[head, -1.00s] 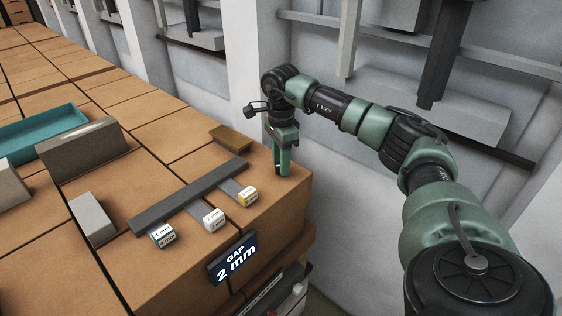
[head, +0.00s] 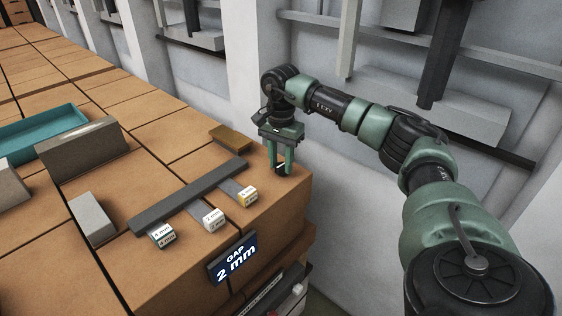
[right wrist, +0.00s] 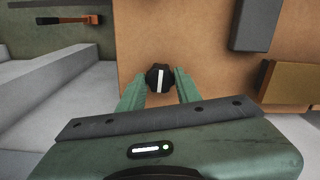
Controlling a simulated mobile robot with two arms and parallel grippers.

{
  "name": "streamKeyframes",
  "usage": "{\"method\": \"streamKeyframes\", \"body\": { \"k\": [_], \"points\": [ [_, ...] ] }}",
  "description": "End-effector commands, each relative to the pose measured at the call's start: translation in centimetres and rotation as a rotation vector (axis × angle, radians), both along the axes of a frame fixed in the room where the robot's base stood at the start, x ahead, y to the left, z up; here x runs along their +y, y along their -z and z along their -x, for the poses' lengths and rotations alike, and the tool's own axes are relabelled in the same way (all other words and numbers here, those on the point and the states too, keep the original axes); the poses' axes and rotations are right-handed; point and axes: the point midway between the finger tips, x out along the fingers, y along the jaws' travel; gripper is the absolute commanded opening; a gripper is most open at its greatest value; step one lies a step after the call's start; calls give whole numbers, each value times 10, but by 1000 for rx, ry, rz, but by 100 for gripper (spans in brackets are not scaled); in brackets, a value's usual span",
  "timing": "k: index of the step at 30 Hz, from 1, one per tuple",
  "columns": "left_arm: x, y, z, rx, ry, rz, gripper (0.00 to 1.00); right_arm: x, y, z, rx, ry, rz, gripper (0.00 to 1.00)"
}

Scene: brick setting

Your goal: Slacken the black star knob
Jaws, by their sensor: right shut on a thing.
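The black star knob (right wrist: 153,79) sits near the corner of the brick surface, with a white bar mark across its top. In the head view it is a small dark shape (head: 281,169) between the fingertips. My right gripper (right wrist: 160,84) points down with one green finger on each side of the knob and is shut on it. It also shows in the head view (head: 280,170) at the right corner of the bricks. The white mark runs roughly up and down in the right wrist view. My left gripper is not in view.
A grey bar (head: 188,197) with several labelled gauge pieces lies left of the knob. A brown block (head: 230,138) is just behind. A "GAP 2 mm" sign (head: 232,259) is on the front face. A teal tray (head: 40,133) and grey blocks stand farther left.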

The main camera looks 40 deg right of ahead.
Motion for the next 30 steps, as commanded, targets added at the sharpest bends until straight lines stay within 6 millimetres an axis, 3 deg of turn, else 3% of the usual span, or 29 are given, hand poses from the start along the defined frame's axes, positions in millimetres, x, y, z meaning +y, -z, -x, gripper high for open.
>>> {"method": "streamKeyframes", "body": {
  "k": [12, 13, 15, 25, 30],
  "points": [
    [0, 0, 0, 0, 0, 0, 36, 0, -2, -1, -5, -5, -1, 0],
    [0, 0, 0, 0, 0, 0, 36, 0, -2, -1, -5, -5, -1, 39],
    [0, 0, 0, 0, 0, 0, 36, 0, -2, -1, -5, -5, -1, 55],
    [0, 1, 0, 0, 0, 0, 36, 0, -2, -1, -2, -5, -1, 55],
    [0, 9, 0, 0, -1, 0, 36, 0, -20, -2, -8, -5, -1, 55]
  ]
}}
